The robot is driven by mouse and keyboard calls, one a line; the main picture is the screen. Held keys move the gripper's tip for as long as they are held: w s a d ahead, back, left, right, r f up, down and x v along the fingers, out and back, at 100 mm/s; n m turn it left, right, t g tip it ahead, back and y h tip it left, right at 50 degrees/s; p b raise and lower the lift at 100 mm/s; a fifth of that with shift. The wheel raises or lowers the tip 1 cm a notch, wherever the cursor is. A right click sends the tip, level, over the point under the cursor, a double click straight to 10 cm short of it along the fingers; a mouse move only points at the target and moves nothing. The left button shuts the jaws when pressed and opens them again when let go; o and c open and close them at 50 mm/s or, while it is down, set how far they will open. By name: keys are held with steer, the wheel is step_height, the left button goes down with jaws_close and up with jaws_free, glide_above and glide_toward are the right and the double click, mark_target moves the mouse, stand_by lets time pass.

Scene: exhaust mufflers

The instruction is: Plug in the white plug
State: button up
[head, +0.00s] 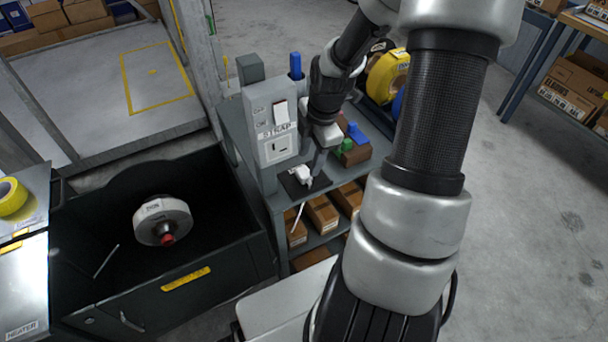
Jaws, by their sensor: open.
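The white plug (301,173) rests on a small dark pad at the front of the grey bench, just below the socket panel. Its white cord (298,217) hangs over the bench's front edge. The socket (280,148) is a white plate on an upright grey panel, under a "STRAP" label, and nothing is plugged into it. A white switch (280,111) marked OFF and ON sits above it. My gripper (315,172) points down and is open, close beside the plug on its right. My wrist partly hides the fingers, and I cannot tell whether they touch the plug.
Red, blue and green items (352,143) stand on the bench right of my gripper, with a yellow spool (387,75) behind. Cardboard boxes (321,213) fill the shelf below. A dark bin (225,272) holding a white and grey round part (162,218) stands left of the bench.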

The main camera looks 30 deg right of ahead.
mark_target(304, 172)
steer(key=f, duration=0.1)
steer(key=f+b, duration=0.1)
steer(key=f, duration=0.1)
steer(key=a+f+b, duration=0.1)
steer(key=f, duration=0.1)
steer(key=shift+w+f, duration=0.1)
steer(key=shift+w, duration=0.3)
steer(key=c, duration=0.8)
